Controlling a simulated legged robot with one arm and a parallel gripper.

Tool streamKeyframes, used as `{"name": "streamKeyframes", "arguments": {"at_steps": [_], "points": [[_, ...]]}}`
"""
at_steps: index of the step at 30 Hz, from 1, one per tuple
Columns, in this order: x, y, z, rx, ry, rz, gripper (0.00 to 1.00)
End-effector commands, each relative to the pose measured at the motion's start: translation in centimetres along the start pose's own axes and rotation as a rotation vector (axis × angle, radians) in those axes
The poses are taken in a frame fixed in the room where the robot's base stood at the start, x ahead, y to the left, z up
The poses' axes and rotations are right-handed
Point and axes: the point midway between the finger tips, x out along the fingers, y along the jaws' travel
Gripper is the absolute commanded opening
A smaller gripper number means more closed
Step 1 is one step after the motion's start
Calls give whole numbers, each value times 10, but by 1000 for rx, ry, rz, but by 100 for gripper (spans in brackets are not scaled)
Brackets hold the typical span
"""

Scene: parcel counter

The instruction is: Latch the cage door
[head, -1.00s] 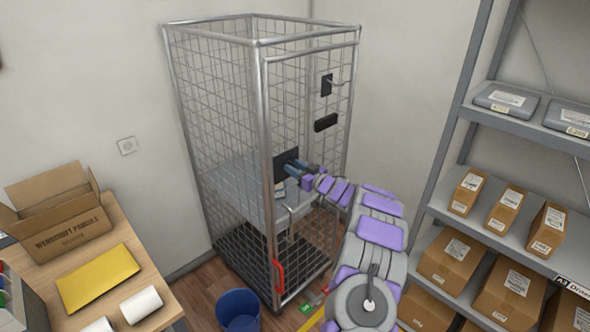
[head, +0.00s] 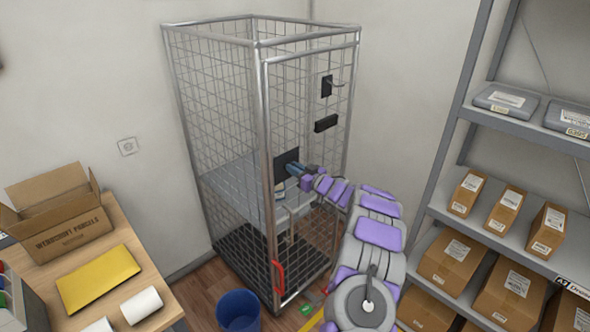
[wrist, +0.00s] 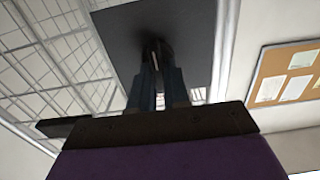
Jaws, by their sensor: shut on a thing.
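The tall wire cage (head: 212,108) stands in the corner, and its mesh door (head: 300,110) fills the side facing my arm. The door looks close to its frame; I cannot tell whether it is flush. A black plate (head: 286,160) sits at mid-height near the door's left edge. My gripper (head: 297,171) is at this plate. In the wrist view its blue fingers (wrist: 156,62) are shut on a small dark part, probably the latch handle (wrist: 152,46), in front of the black plate (wrist: 165,28). The fingers mostly hide that part.
A blue bin (head: 238,310) stands on the floor by the cage's front corner, near a red handle (head: 278,276). A table (head: 120,235) with an open box is at left. A parcel shelf (head: 480,150) stands close on the right of my arm.

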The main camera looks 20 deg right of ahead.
Motion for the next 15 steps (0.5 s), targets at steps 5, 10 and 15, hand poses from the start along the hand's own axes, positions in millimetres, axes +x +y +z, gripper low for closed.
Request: {"name": "streamKeyframes", "arguments": {"at_steps": [5, 10, 15], "points": [[0, 1, -1, -28, 1, 2, 0], [-1, 1, -1, -105, 1, 4, 0], [-1, -1, 0, -233, 0, 3, 0]]}}
